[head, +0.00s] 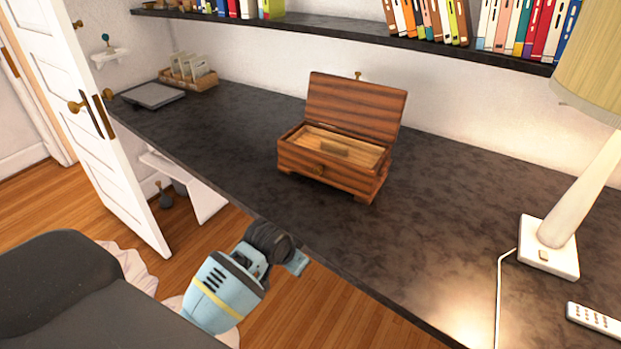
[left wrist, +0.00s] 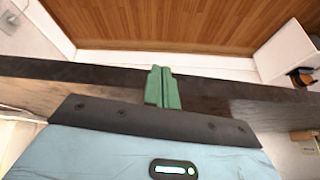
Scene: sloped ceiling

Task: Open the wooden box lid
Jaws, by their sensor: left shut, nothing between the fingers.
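The wooden box (head: 330,172) stands on the dark desk in the head view. Its lid (head: 355,106) is raised and leans back, so the pale inside shows, with a small block-like item in it. My left gripper (head: 297,262) is at the desk's front edge, in front of the box and apart from it. In the left wrist view its green fingers (left wrist: 162,88) are together with nothing between them. The box cannot be made out in the left wrist view. My right gripper is in neither view.
A lamp (head: 548,245) with a cord and a remote (head: 594,322) are at the right of the desk (head: 440,215). A grey flat item (head: 153,95) and a basket (head: 189,80) are at the far left. A bookshelf (head: 330,30) hangs above. The desk around the box is clear.

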